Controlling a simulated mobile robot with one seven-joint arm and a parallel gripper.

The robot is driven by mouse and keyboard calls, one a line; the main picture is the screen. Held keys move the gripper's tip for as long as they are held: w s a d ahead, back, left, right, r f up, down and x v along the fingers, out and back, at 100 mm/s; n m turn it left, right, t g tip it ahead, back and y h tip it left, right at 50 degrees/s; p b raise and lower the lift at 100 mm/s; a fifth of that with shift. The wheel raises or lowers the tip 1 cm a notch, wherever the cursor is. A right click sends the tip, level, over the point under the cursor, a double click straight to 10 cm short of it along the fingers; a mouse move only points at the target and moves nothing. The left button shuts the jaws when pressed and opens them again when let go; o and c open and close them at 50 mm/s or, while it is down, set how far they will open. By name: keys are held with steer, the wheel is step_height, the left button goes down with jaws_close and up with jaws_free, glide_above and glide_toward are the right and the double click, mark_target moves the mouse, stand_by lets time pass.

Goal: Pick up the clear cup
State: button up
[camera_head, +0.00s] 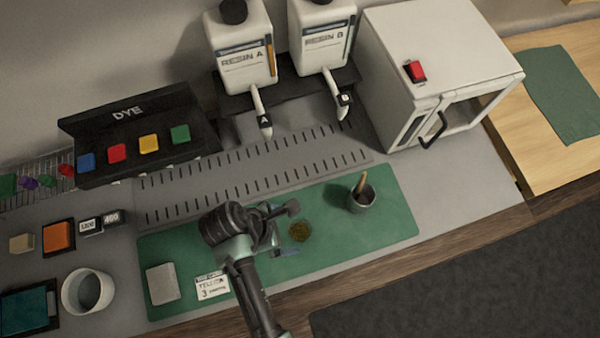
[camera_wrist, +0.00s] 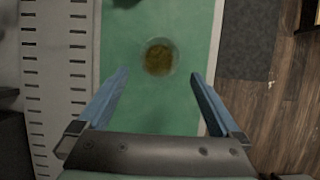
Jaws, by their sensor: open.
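The clear cup (camera_head: 299,231) stands on the green mat (camera_head: 400,215) in the head view, with yellowish-brown contents. In the wrist view the cup (camera_wrist: 159,57) shows from above as a faint clear rim around the dark yellow contents. My gripper (camera_head: 288,236) is just left of the cup in the head view. In the wrist view my gripper (camera_wrist: 158,76) has its two blue fingers wide apart and empty. The cup lies beyond the fingertips, roughly centred between them. The height of the fingers relative to the cup is hard to tell.
A grey cup with a stick (camera_head: 361,201) stands right of the clear cup on the mat. A white block (camera_head: 162,284) and a label card (camera_head: 212,287) lie at the mat's left. Resin bottles (camera_head: 241,50) and a slotted grey panel (camera_head: 250,172) are behind.

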mark_target(307, 231)
steer(key=x, duration=0.2)
steer(key=shift+w+d+f, duration=0.15)
steer(key=shift+f, duration=0.2)
steer(key=x, duration=0.5)
steer(key=shift+d, duration=0.15)
steer(key=c, duration=1.5)
steer(key=shift+o, duration=0.2)
steer(key=shift+r, duration=0.2)
steer(key=shift+r, duration=4.45)
steer(key=w+d+r+m+g, duration=0.4)
steer(key=w+d+r+m, duration=0.35)
steer(key=m, duration=0.35)
steer(key=a+m+g+y, duration=0.2)
steer(key=a+m+y, duration=0.2)
steer(key=a+m, duration=0.3)
steer(key=m+p, duration=0.1)
steer(key=m, duration=0.2)
steer(key=shift+a+r+m, duration=0.2)
steer(key=shift+a+m, duration=0.1)
